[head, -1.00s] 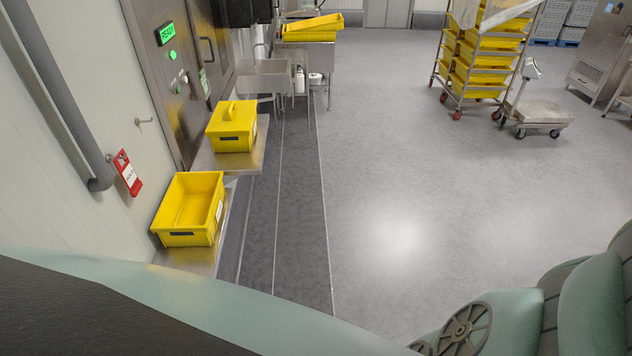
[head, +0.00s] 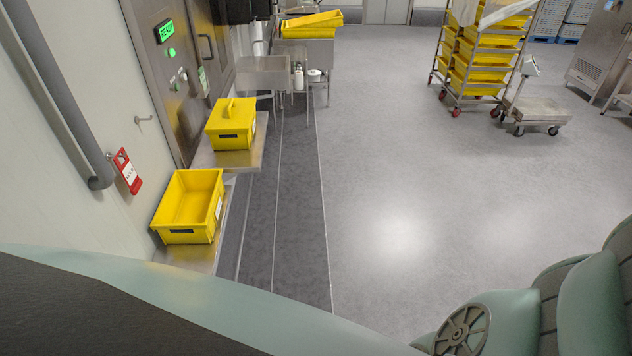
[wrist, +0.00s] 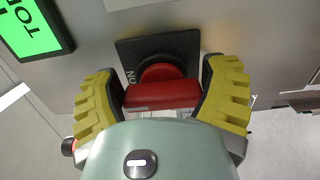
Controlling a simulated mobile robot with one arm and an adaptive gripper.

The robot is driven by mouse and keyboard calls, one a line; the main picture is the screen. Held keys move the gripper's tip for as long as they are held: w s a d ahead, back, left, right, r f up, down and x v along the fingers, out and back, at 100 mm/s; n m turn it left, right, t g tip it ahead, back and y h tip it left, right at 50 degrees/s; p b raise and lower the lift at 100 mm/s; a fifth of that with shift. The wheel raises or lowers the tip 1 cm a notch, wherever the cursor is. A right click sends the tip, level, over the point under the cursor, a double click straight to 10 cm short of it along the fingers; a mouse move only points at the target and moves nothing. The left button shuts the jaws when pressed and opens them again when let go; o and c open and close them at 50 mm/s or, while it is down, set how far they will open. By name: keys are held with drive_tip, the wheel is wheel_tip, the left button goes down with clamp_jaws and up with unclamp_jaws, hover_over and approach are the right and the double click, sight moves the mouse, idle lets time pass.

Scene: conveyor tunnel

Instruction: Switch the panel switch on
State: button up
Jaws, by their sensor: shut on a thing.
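The panel switch (wrist: 162,94) is a red rotary knob with a bar handle on a black square plate (wrist: 128,50), seen close up in the wrist view. Letters that look like ON, turned over, show at the plate's left edge. My gripper (wrist: 164,80) is shut on the red handle, one yellow ridged finger on each side. My gripper's palm hides the near side of the knob. A lit green display (wrist: 32,32) with dark letters, partly cut off, is at the upper left of the wrist view. My gripper is not in the head view.
In the head view, a steel panel (head: 147,48) with a green READY display (head: 165,31) is on the left wall. A yellow tote (head: 188,238) and a yellow toolbox (head: 230,142) stand on ledges beside it. A tray rack (head: 455,104) stands farther back; the central floor is clear.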

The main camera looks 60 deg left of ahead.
drive_tip(key=o, duration=1)
drive_tip(key=shift+w+a+t+y, duration=0.3)
drive_tip(key=shift+w+a+y, duration=0.25)
drive_tip(key=shift+a, duration=0.35)
drive_tip(key=s+a+h, duration=0.1)
drive_tip(key=s+a, duration=0.1)
drive_tip(key=s, duration=0.5)
drive_tip(key=shift+s+a, duration=0.3)
drive_tip(key=shift+s, duration=0.1)
